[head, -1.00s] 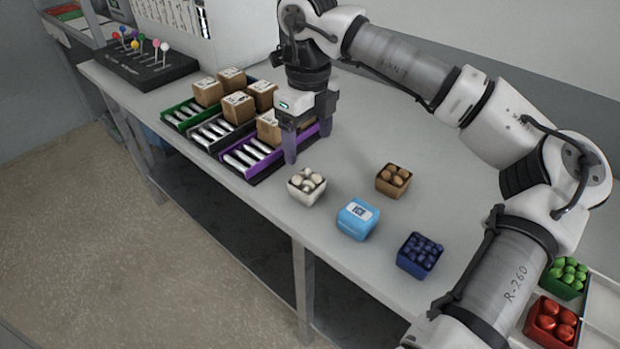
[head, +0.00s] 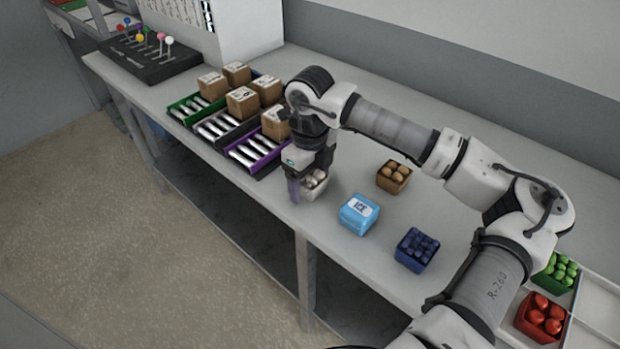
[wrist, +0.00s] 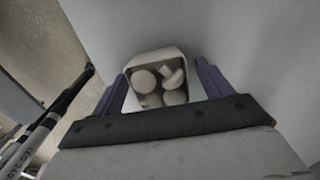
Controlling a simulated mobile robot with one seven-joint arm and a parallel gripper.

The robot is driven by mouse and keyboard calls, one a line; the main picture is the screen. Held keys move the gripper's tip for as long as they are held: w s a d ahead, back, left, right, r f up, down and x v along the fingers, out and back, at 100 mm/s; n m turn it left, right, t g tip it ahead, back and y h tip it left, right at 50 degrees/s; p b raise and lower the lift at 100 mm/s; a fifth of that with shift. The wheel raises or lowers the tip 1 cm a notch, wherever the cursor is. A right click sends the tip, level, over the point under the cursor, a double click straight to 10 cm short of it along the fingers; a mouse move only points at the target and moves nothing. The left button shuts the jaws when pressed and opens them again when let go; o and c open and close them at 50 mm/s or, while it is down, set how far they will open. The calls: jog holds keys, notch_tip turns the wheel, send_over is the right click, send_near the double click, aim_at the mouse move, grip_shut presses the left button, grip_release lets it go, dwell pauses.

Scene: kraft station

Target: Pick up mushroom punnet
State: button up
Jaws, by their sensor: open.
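The mushroom punnet (head: 314,184) is a small white box of pale mushrooms standing on the grey table near its front edge. My gripper (head: 306,188) is down at the punnet and hides part of it in the head view. In the wrist view the punnet (wrist: 158,80) lies between the two purple fingers (wrist: 160,88), one on each side. The fingers are open, and a gap shows between the punnet and the right finger. I cannot tell whether the left finger touches it.
A light blue box (head: 358,215), a blue punnet of dark berries (head: 416,249) and a brown punnet (head: 393,177) stand to the right. A purple tray (head: 254,152) with silver items is close on the left. Table space behind is clear.

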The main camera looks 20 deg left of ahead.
jog(key=c, duration=1.1)
